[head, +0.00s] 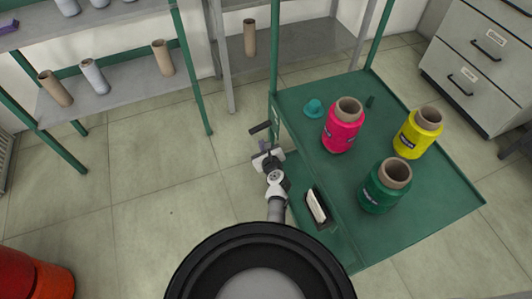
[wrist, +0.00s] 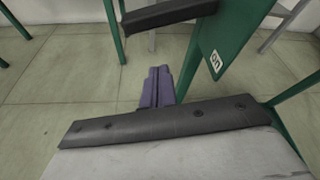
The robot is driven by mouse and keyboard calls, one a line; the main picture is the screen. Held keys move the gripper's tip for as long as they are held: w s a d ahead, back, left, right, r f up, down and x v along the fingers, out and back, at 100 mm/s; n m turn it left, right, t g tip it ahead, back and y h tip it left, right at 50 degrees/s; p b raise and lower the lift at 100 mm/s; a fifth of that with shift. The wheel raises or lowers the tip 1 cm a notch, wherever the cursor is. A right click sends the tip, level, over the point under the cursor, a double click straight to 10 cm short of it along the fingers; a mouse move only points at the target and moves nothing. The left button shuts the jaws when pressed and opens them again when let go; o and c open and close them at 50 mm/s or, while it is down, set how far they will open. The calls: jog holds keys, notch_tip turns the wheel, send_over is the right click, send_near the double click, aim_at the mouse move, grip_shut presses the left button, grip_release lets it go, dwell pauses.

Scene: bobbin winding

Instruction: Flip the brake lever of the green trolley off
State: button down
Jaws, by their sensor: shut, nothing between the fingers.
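The green trolley (head: 438,203) stands at the right in the head view. In the wrist view the lever (wrist: 168,15) crosses the top, roughly level, in front of a green panel (wrist: 232,30) with a white "on" label (wrist: 215,61). My gripper (head: 262,146) is beside the trolley's left side, just below the lever in the picture. Its purple fingers (wrist: 158,82) are shut and empty, with a visible gap to the lever.
Pink (head: 342,130), yellow (head: 411,140) and green (head: 380,187) thread cones stand on the trolley. Shelves with bare tubes (head: 55,88) stand behind at the left. A drawer cabinet (head: 470,60) is at the back right. The floor left of the trolley is clear.

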jog(key=r+p, duration=0.1)
jog(key=w+a+r, duration=0.1)
jog(key=w+r+p, duration=0.1)
jog(key=shift+a+p, duration=0.25)
jog(key=shift+p, duration=0.1)
jog(key=shift+r, duration=0.15)
jog(key=shift+s+a+r+m+y+p, duration=0.15)
jog(key=shift+r+m+y+p, duration=0.3)
jog(key=shift+p, duration=0.6)
jog(key=shift+w+a+r+m+y+p, duration=0.15)
jog(key=shift+r+m+p, duration=0.45)
jog(key=shift+p, duration=0.4)
jog(key=shift+s+a+r+m+g+y+p, duration=0.15)
jog(key=shift+r+m+g+y+p, duration=0.3)
jog(key=shift+r+m+p, duration=0.5)
jog(key=shift+p, duration=0.55)
jog(key=shift+r, duration=0.1)
jog(key=p, duration=0.1)
send_near(256, 130)
jog(key=shift+a+r, duration=0.35)
jog(key=shift+r, duration=0.15)
